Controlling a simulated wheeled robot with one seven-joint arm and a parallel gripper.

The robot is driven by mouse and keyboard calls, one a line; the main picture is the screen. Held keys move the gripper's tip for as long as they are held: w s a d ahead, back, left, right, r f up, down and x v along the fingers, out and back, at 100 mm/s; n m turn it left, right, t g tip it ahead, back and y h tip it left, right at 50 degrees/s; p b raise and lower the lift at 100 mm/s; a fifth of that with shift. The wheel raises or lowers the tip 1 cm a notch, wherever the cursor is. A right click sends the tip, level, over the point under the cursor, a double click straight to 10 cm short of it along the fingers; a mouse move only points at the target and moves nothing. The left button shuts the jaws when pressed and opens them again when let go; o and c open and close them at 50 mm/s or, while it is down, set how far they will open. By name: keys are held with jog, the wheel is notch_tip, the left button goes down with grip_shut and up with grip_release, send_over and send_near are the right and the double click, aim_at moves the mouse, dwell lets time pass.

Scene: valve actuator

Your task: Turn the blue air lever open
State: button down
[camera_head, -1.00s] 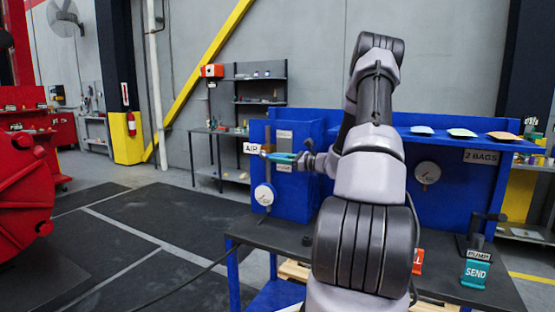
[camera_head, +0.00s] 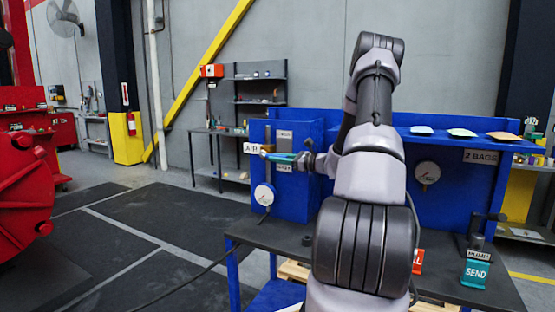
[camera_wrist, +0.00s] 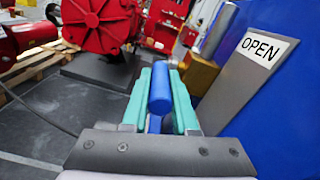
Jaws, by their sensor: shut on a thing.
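The blue air lever (camera_wrist: 160,88) shows in the wrist view as a rounded blue bar between the two teal fingers of my gripper (camera_wrist: 158,112). My gripper is shut on it. In the head view my gripper (camera_head: 281,158) is at the left front of the blue bench unit (camera_head: 297,198), just right of the AIR sign (camera_head: 253,148). The lever's pivot is hidden, so its exact angle is unclear. An OPEN label (camera_wrist: 263,48) on a grey plate is to the right of the lever in the wrist view.
A round gauge (camera_head: 264,194) is below my gripper, and another gauge (camera_head: 427,173) is on the right panel. A teal SEND block (camera_head: 475,272) stands on the dark bench top (camera_head: 275,236). A red machine (camera_head: 20,185) stands at far left. Floor between is clear.

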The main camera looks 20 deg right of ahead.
dwell(0.4)
jog(key=shift+r+g+h, duration=0.4)
jog(key=shift+r+g, duration=0.1)
jog(key=shift+g, duration=0.1)
jog(key=c, duration=0.7)
grip_release()
jog(key=v, duration=1)
jog(key=shift+s+d, duration=0.25)
jog(key=shift+s, duration=0.1)
